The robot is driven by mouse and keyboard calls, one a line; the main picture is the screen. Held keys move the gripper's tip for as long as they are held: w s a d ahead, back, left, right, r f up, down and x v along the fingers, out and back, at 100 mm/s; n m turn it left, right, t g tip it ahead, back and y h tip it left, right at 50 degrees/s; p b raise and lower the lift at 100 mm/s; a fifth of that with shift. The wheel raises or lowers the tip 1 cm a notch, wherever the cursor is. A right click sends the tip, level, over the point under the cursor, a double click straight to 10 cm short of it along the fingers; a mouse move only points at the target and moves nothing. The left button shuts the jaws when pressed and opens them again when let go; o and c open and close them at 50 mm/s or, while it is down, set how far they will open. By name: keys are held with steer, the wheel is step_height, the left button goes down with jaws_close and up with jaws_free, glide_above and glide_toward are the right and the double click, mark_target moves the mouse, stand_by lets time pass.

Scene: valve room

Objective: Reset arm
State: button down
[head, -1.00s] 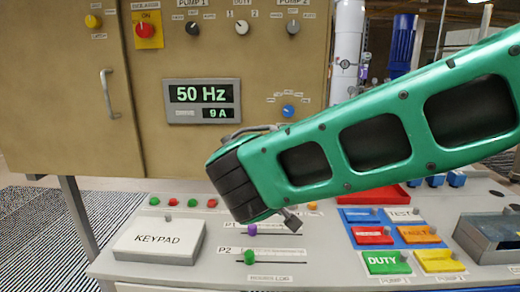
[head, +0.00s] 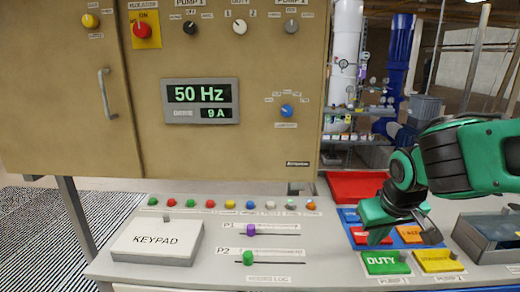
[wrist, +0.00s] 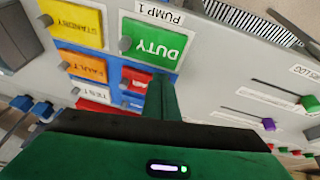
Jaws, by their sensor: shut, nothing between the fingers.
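My arm, green with black joints, is folded in at the right of the head view. My gripper (head: 430,230) hangs over the coloured label blocks on the right part of the desk. In the wrist view its green fingers (wrist: 161,90) are together and empty, in front of the blue board beside the green DUTY block (wrist: 152,42). I cannot tell the exact gap between the fingertips and the board. The DUTY block also shows in the head view (head: 386,262), left of the yellow STANDBY block (head: 438,260). The arm partly hides the red and blue blocks.
A grey open box (head: 488,238) is at right, a red tray (head: 352,187) behind. The cabinet display (head: 201,101) reads 50 Hz, 9 A.

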steer(key=shift+m+y, duration=0.4)
steer(key=shift+m, duration=0.1)
steer(key=s, duration=0.1)
steer(key=s+d, duration=0.2)
steer(key=s, duration=0.1)
steer(key=shift+d+f, duration=0.25)
steer(key=shift+f, duration=0.1)
steer(key=s+d+f+m+g, duration=0.1)
steer(key=s+d+m+g, duration=0.1)
steer(key=s+d, duration=0.3)
steer(key=s+d+f+m+g, duration=0.1)
steer(key=s+d+m, duration=0.3)
steer(key=s, duration=0.8)
steer(key=shift+d+g, duration=0.9)
steer(key=shift+d, duration=0.15)
steer(key=shift+w+f, duration=0.2)
steer(key=shift+w, duration=0.4)
